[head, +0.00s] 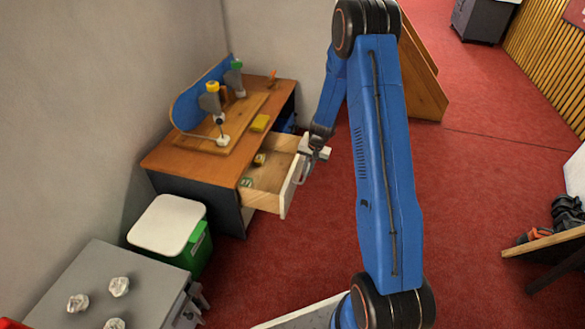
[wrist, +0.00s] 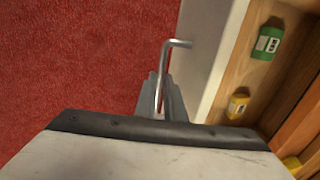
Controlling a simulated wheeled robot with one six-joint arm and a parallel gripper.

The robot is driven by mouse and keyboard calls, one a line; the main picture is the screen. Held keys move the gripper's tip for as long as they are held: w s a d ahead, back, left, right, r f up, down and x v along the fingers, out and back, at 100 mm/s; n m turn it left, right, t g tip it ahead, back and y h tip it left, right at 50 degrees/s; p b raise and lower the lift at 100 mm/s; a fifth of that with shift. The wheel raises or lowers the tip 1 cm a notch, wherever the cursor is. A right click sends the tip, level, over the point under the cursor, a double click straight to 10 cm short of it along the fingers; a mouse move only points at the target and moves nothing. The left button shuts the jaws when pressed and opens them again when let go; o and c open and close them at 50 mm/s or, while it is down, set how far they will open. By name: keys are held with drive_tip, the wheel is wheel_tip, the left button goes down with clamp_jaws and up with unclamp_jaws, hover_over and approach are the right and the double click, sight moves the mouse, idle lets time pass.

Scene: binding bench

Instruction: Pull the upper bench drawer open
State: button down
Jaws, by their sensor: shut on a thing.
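The upper bench drawer (head: 266,183) is pulled out from the wooden-topped bench (head: 163,155), with its inside in view. Its white front (head: 291,187) faces the open floor and also shows in the wrist view (wrist: 212,60). A metal bar handle (wrist: 177,43) stands out from that front. My gripper (head: 308,160) is at the drawer front, shut on the handle. In the wrist view my gripper's fingers (wrist: 160,98) close around the handle bar. A green-labelled item (wrist: 268,42) and a yellow item (wrist: 237,105) lie inside the drawer.
A white-lidded bin with a green side (head: 168,224) stands left of the drawer. A grey cabinet (head: 90,275) with crumpled pieces on top is at the front left. Red carpet (head: 275,255) lies clear before the drawer. A wooden panel (head: 422,80) stands behind my arm.

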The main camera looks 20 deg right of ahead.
drive_tip(key=shift+s+d, duration=0.7)
drive_tip(key=shift+d, duration=0.25)
drive_tip(key=shift+s+d, duration=0.65)
drive_tip(key=shift+d, duration=0.25)
drive_tip(key=c, duration=1.8)
unclamp_jaws()
drive_tip(key=shift+c, duration=0.2)
drive_tip(key=shift+r, duration=0.15)
wheel_tip(320, 180, up, 17)
drive_tip(key=s+d, duration=0.2)
drive_tip(key=shift+d, duration=0.4)
